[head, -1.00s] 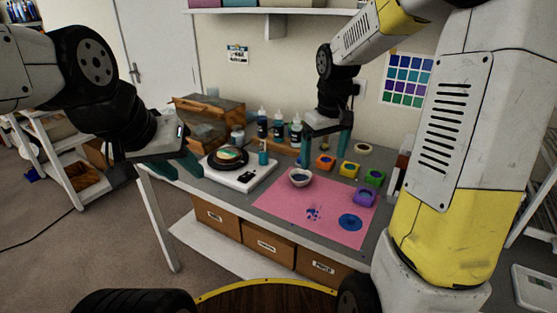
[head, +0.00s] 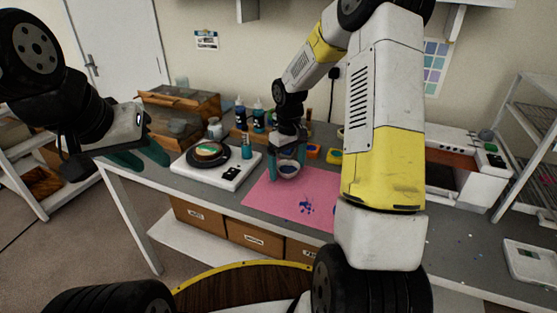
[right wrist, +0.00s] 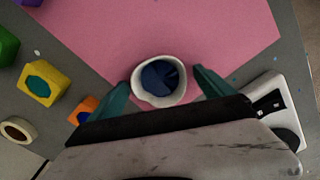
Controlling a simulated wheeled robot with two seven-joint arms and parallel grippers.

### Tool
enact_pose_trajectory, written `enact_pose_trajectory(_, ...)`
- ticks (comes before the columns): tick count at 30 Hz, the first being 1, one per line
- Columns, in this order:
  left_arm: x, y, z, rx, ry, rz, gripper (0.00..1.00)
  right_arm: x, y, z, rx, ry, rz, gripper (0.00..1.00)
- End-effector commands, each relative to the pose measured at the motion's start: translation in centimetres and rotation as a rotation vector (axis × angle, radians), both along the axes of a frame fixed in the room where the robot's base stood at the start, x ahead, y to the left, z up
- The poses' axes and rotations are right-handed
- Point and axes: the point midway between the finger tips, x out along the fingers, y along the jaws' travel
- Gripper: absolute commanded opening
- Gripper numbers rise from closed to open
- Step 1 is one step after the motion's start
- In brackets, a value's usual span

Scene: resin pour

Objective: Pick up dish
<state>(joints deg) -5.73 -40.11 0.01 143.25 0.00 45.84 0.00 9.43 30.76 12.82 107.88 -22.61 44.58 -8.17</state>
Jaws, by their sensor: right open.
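The dish (head: 289,176) is a small white bowl with dark blue inside, upright on the pink mat (head: 262,198) near its far edge. The dish also shows in the right wrist view (right wrist: 160,102). My right gripper (head: 286,167) is low at the dish, with one teal finger on either side of it. In the right wrist view the fingers (right wrist: 160,84) stand apart with the dish between them, and whether they touch it is unclear. My left gripper (head: 140,163) is open and empty, left of the table near the white scale.
A white scale (head: 232,179) carries a black round plate. Bottles (head: 258,117) and a wood-and-glass cabinet (head: 172,122) stand behind. The pink mat's front part has blue splatter.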

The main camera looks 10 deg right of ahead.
Motion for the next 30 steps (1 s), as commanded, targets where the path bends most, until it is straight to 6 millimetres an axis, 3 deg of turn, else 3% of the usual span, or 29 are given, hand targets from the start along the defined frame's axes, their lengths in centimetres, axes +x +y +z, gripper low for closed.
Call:
enact_pose_trajectory(8,0.00,0.00,0.00,0.000,0.000,0.000,0.36,-0.01,-0.03,-0.52,-0.001,0.000,0.000,0.92)
enact_pose_trajectory(11,0.00,0.00,0.00,0.000,0.000,0.000,0.36,-0.01,-0.03,-0.51,-0.001,0.000,0.000,0.77)
enact_pose_trajectory(18,0.00,0.00,0.01,0.000,0.000,0.000,0.36,-0.01,-0.02,-0.50,-0.001,0.000,0.000,0.29)
enact_pose_trajectory(30,0.00,0.00,0.01,0.000,0.000,0.000,0.36,0.04,0.00,0.14,0.000,-0.002,-0.001,0.27)
